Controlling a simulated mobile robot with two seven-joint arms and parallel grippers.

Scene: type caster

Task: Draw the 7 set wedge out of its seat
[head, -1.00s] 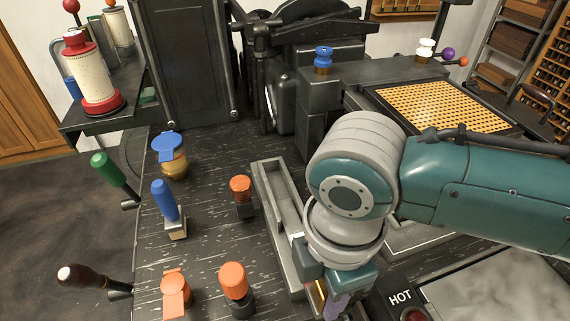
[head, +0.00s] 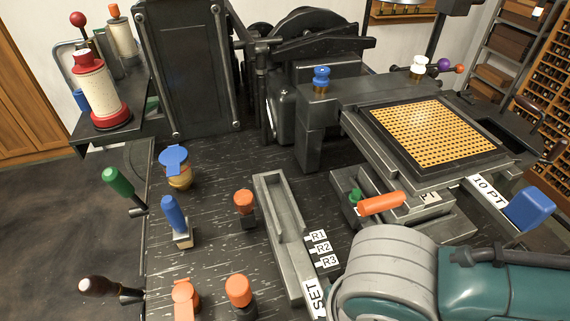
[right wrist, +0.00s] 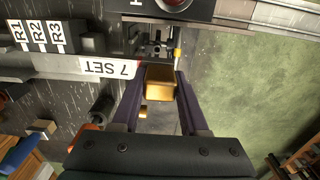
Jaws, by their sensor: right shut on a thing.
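My right gripper (right wrist: 161,76) has its two purple fingers shut on a brass-coloured block (right wrist: 159,88), which I take to be the 7 set wedge. The block shows in the right wrist view, just beside the end of the grey rail with the "7 SET" label (right wrist: 110,68). I cannot tell whether the block still sits in its seat. In the head view, the right gripper and the block are out of frame below my right arm, and only part of the "SET" label (head: 315,297) shows. My left gripper is in neither view.
The long grey tray (head: 263,200) has R1, R2 and R3 labels beside it. Orange-topped (head: 243,202) and blue-handled (head: 173,213) pieces stand to its left. An orange handle (head: 381,203) and a black-framed yellow grid (head: 425,132) lie to the right.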

